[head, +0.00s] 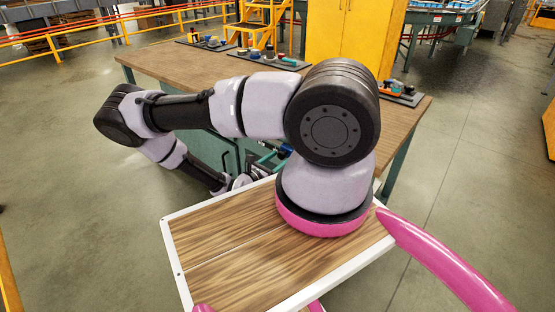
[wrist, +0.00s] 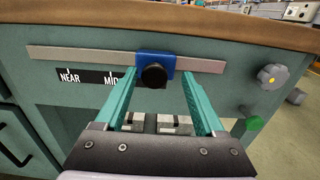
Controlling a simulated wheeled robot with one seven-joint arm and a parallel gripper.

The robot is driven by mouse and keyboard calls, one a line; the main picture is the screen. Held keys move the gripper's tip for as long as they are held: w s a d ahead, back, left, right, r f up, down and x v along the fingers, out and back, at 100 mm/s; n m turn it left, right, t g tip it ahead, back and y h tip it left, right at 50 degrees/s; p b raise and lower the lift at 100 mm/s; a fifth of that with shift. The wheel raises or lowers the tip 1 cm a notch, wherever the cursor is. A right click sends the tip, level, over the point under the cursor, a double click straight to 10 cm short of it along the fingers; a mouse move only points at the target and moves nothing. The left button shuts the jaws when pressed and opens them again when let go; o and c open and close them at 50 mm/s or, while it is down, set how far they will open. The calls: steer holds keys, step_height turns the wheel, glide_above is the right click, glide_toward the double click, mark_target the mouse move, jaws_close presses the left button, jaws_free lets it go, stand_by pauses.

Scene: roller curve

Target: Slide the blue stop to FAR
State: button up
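The blue stop (wrist: 154,60) with a black round knob (wrist: 154,77) sits on a metal rail (wrist: 85,54) on the green bench front in the wrist view. Below the rail a black label strip (wrist: 88,77) reads NEAR at the left and MID near the stop; the rest of the strip is hidden behind my gripper. My gripper (wrist: 156,84) has its two teal fingers spread apart, one on each side of the knob. I cannot tell whether the fingers touch the stop.
Drawers (wrist: 14,140) are at the left. The brown bench top (head: 200,66) overhangs the rail. The rail right of the stop is clear.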

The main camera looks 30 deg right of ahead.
steer(key=shift+w, duration=0.1)
steer(key=v, duration=1.1)
steer(key=shift+r, duration=0.1)
